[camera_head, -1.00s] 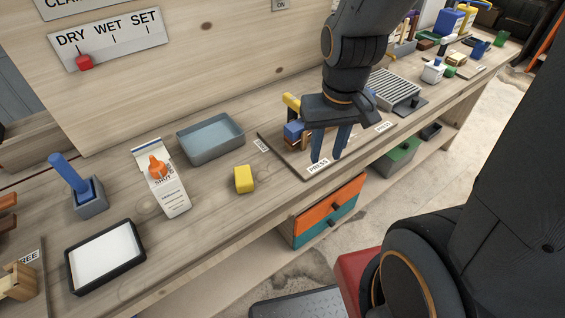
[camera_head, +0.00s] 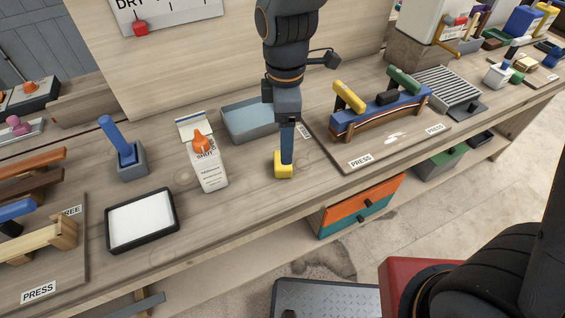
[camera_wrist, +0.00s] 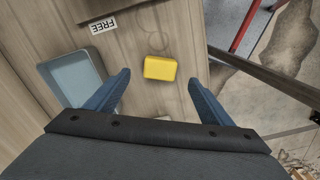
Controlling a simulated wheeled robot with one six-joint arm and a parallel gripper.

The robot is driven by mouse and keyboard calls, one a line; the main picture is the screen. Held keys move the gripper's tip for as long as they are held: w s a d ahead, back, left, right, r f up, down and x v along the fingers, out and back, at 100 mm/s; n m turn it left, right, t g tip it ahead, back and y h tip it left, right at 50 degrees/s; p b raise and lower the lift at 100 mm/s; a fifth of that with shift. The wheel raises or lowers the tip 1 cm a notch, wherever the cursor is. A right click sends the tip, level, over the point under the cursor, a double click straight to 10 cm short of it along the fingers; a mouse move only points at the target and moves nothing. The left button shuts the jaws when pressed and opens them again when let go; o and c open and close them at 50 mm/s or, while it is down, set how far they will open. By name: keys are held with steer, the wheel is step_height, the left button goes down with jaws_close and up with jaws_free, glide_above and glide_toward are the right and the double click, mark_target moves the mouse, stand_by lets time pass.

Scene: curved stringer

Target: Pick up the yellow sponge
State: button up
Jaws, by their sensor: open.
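The yellow sponge (camera_head: 283,170) is a small block lying on the wooden bench, right of the white carton and near the bench's front edge. In the head view my gripper (camera_head: 287,160) points down at it, and the fingers hide part of its top. In the wrist view the sponge (camera_wrist: 160,69) lies ahead of and between my two blue fingers (camera_wrist: 158,88), which are spread apart. The gripper is open and holds nothing. I cannot tell from these views how far above the bench the fingertips are.
A grey-blue tray (camera_head: 262,133) is just behind the sponge. The white carton with orange cap (camera_head: 208,165) stands to its left. A board with a clamped curved stringer (camera_head: 380,118) is to the right. A black-rimmed white tray (camera_head: 113,240) is at front left.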

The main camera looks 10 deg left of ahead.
steer(key=shift+s+a+f+p, duration=0.1)
steer(key=shift+f+p, duration=0.45)
steer(key=shift+f, duration=1.35)
steer(key=shift+a+f+p, duration=0.1)
steer(key=shift+f+p, duration=0.45)
steer(key=shift+f, duration=1.3)
steer(key=shift+c, duration=0.4)
steer(key=c, duration=1.1)
steer(key=shift+r, duration=0.1)
step_height(320, 180, up, 10)
steer(key=shift+f+b, duration=0.1)
steer(key=shift+b, duration=0.9)
steer(key=o, duration=0.4)
steer(key=shift+c, duration=1.3)
